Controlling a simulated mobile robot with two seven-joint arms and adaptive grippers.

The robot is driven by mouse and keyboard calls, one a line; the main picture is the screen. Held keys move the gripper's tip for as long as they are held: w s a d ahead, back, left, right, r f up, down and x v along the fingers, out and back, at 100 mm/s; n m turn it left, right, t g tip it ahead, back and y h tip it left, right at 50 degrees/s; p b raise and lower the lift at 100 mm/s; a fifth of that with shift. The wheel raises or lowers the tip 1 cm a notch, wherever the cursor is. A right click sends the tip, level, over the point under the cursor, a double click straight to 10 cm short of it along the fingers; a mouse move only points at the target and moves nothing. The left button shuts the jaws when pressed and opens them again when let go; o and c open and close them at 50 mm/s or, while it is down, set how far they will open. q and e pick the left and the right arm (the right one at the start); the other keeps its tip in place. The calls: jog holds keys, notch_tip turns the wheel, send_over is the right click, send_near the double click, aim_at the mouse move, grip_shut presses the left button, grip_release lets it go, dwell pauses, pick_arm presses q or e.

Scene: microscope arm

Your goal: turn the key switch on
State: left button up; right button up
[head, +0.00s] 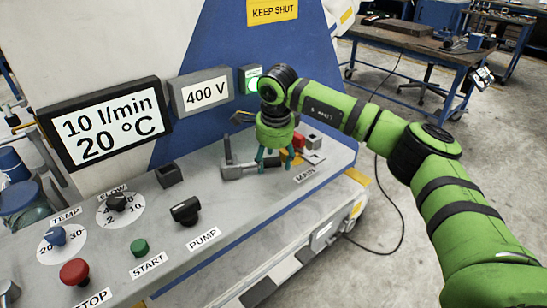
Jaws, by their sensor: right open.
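My right gripper (270,163) comes in from the right and points down over the right end of the grey control panel (232,212). Its teal fingers are apart, and I see nothing held between them. A red part (298,140) and a grey block (316,157) show just right of the gripper, above the MAIN label (305,175). A black turning switch (185,211) sits above the PUMP label. I cannot tell for sure which fitting is the key switch. My left gripper is out of view.
The panel also holds a blue TEMP knob (55,236), a black FLOW knob (117,201), a red STOP button (74,272) and a green START button (140,247). Displays (107,124) reading 10 l/min, 20 °C and 400 V (205,92) stand behind.

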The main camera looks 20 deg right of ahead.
notch_tip(320, 180, up, 12)
jog(key=s, duration=0.2)
jog(key=shift+a, duration=0.2)
jog(key=shift+s+f, duration=0.1)
jog(key=shift+f, duration=0.05)
